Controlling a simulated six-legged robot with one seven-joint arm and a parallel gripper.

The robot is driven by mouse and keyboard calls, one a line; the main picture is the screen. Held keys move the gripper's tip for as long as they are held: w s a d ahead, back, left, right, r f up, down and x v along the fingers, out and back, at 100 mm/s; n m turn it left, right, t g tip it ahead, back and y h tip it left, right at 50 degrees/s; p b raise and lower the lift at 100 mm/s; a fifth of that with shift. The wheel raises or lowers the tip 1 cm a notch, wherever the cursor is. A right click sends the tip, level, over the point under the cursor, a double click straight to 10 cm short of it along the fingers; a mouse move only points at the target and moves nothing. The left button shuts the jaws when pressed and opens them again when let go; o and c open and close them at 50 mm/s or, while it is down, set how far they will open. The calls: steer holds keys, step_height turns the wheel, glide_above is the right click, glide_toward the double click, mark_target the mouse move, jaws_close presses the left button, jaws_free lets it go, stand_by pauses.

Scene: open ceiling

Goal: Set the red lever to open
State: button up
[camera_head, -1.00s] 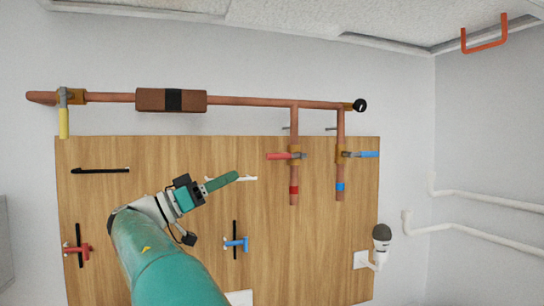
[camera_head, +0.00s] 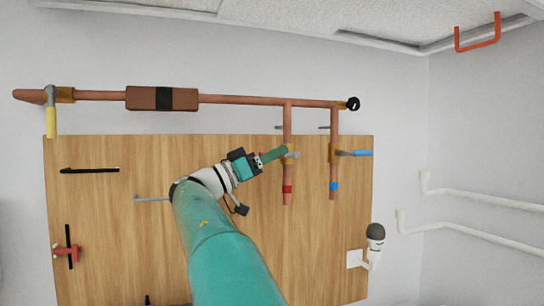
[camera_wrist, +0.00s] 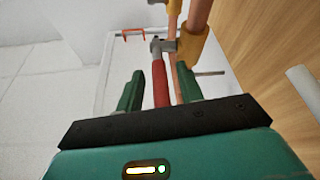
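The red lever (camera_wrist: 159,84) shows in the wrist view, its red handle lying lengthwise between my two green fingers, with a grey end at the brass valve (camera_wrist: 192,45). My gripper (camera_wrist: 159,73) is open around the handle, with a gap on both sides. In the head view, my gripper (camera_head: 276,155) is at the left copper branch pipe (camera_head: 287,180) and hides most of the red lever. Its grey end still shows beside the pipe. The pipe has a red band.
A blue lever (camera_head: 361,153) sticks out right from the neighbouring branch pipe. A yellow lever (camera_head: 51,122) hangs at the far left of the main copper pipe (camera_head: 235,99). The wooden board (camera_head: 110,215) carries hooks and a red tap (camera_head: 66,252). A lamp-like fixture (camera_head: 375,238) is at lower right.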

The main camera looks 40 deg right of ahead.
jaws_close()
